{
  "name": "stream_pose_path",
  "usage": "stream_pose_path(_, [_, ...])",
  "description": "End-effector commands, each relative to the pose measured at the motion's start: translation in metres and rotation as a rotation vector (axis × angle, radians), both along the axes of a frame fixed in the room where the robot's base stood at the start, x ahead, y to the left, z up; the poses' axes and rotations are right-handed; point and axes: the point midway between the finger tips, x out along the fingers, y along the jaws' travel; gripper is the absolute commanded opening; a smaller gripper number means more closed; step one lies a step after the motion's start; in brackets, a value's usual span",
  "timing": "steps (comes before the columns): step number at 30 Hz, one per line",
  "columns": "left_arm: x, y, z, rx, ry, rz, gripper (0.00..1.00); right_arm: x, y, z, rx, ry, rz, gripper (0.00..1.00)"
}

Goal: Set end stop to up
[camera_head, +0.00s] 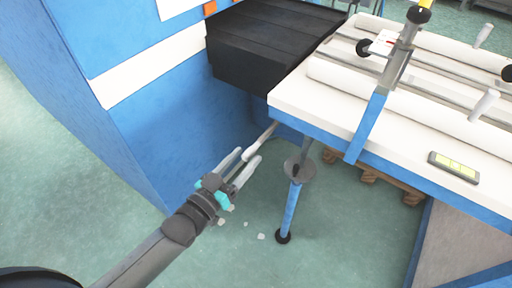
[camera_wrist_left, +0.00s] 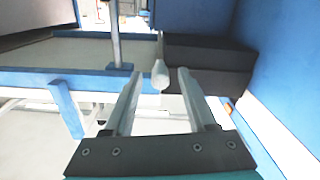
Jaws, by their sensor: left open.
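A lever with a white handle (camera_head: 262,139), seemingly the end stop's handle, sticks out from the near left corner of the work table (camera_head: 289,101). In the head view it slants down and left toward my gripper. My left gripper (camera_head: 247,157) is open, with its fingertips around the handle's free end. In the left wrist view the white handle (camera_wrist_left: 160,76) shows between the two open fingers (camera_wrist_left: 160,74), with a gap visible on each side. I cannot tell whether either finger touches it. My right gripper is not in view.
A black bellows-like block (camera_head: 270,45) and a blue machine cabinet (camera_head: 140,130) stand left of the table. A blue leg (camera_head: 290,210) with a round foot stands close right of the gripper. A post with a clamp (camera_head: 398,60) rises at the table edge. Green floor is open below.

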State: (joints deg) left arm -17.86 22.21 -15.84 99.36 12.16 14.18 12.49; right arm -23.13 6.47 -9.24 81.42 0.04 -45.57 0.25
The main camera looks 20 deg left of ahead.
Motion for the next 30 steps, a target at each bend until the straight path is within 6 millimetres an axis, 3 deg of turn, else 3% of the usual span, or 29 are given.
stream_pose_path(12, [0.045, -0.016, -0.001, 0.000, -0.001, 0.000, 0.57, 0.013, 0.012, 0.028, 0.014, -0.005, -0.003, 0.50])
stream_pose_path(26, [0.052, -0.019, 0.000, 0.000, 0.000, 0.000, 0.57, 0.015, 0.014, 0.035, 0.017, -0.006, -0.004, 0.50])
stream_pose_path(30, [0.052, -0.018, 0.000, 0.000, 0.000, 0.000, 0.43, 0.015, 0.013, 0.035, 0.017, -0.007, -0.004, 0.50])
